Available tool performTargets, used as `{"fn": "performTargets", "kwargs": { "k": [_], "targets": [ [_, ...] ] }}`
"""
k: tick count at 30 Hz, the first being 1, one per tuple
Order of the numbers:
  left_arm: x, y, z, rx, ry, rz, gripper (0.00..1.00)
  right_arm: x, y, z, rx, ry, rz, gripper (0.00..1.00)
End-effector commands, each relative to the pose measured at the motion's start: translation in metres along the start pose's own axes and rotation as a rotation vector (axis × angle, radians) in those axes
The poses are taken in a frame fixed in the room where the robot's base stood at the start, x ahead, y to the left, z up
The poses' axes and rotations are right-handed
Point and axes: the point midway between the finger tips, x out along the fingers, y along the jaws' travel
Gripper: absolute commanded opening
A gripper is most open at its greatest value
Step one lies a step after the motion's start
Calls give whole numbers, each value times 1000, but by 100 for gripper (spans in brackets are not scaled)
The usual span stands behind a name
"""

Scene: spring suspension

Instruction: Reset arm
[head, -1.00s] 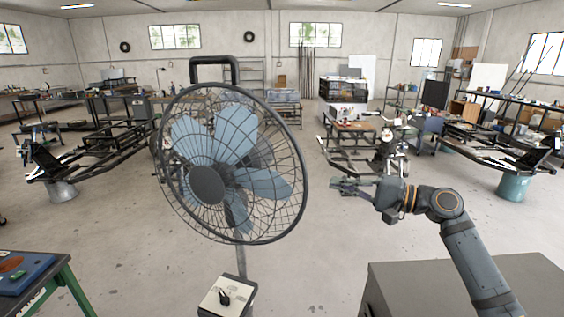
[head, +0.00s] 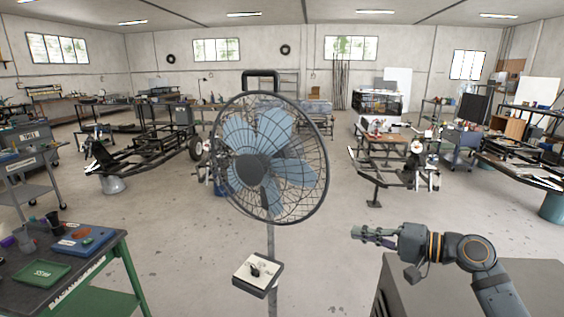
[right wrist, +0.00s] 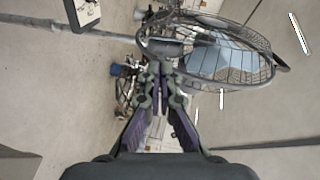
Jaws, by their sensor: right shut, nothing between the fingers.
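My right gripper (head: 372,235) is at the lower right of the head view, reaching in from the right and pointing left. Its fingers are shut with nothing between them. It also shows in the right wrist view (right wrist: 161,68), with its fingertips together. The gripper is in free air, to the right of a standing fan and apart from it. My left arm and left gripper are not in view.
The fan (head: 270,160) stands near the centre on a pole, with a control box (head: 258,273) below. A grey cabinet top (head: 430,295) lies under my right arm. A green-framed table (head: 70,262) stands at lower left. Open floor lies beyond.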

Motion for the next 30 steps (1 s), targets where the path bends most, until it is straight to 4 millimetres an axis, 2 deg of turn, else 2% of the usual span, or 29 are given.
{"fn": "performTargets", "kwargs": {
  "k": [5,8,10,13,16,18,22,30],
  "targets": [
    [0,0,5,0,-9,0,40,16,56,36,-103,-26,138,0],
    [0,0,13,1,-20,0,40,22,97,63,-188,-47,244,0],
    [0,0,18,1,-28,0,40,23,131,87,-261,-68,340,0],
    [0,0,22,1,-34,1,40,14,186,129,-389,-106,514,0],
    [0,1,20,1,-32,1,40,-7,227,162,-500,-138,685,0],
    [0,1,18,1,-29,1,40,-23,246,179,-554,-159,786,0],
    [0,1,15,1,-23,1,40,-56,269,203,-619,-192,950,0],
    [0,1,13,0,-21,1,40,-128,291,241,-675,-262,1245,0]
  ]
}}
